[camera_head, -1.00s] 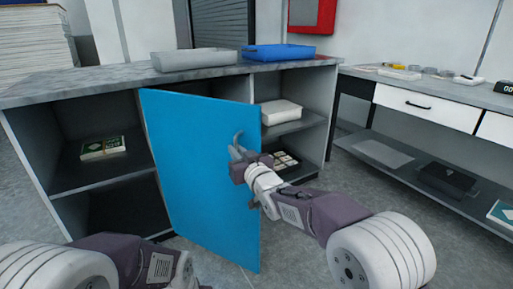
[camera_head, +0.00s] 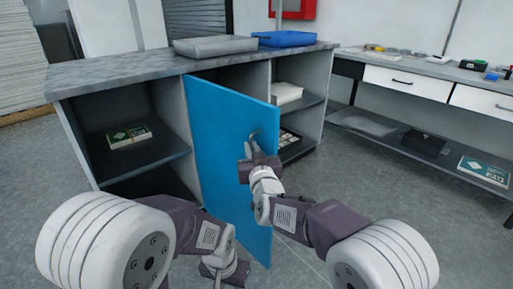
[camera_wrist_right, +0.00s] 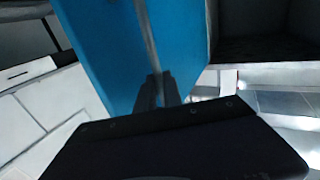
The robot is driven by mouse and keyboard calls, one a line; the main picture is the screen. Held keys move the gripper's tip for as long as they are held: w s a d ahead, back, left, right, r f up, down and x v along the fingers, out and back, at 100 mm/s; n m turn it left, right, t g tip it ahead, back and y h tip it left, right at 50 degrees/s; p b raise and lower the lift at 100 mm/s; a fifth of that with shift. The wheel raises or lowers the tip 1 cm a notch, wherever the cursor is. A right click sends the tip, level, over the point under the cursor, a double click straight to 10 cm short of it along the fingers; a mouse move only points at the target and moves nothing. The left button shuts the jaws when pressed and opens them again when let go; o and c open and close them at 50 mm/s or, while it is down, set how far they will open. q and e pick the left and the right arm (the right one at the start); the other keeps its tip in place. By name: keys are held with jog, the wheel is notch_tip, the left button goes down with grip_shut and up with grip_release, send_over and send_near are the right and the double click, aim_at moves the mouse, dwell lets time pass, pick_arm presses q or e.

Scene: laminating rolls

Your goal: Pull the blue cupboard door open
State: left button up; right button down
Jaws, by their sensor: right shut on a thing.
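The blue cupboard door (camera_head: 222,130) stands swung well out from the grey cupboard, with its hinged edge at the left and its free edge toward me. It also fills the upper middle of the right wrist view (camera_wrist_right: 105,45). In the right wrist view the dark fingertips (camera_wrist_right: 156,90) are close together against the door. My left gripper (camera_head: 225,268) is low in front of the door, apart from the handle; its fingers are not clear.
The cupboard's left shelf (camera_head: 150,157) holds a green-and-white box (camera_head: 128,136). A grey tray (camera_head: 215,45) and a blue tray (camera_head: 287,39) sit on top. A workbench with white drawers (camera_head: 408,82) stands at right, with open floor before it.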

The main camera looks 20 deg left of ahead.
jog(key=shift+a+r, duration=0.1)
jog(key=shift+r, duration=0.15)
jog(key=c, duration=1.9)
grip_release()
jog(key=o, duration=0.4)
jog(key=shift+a+f, duration=0.15)
jog(key=shift+a, duration=0.05)
jog(key=shift+d, duration=0.1)
jog(key=p+v, duration=0.2)
jog(key=v, duration=0.7)
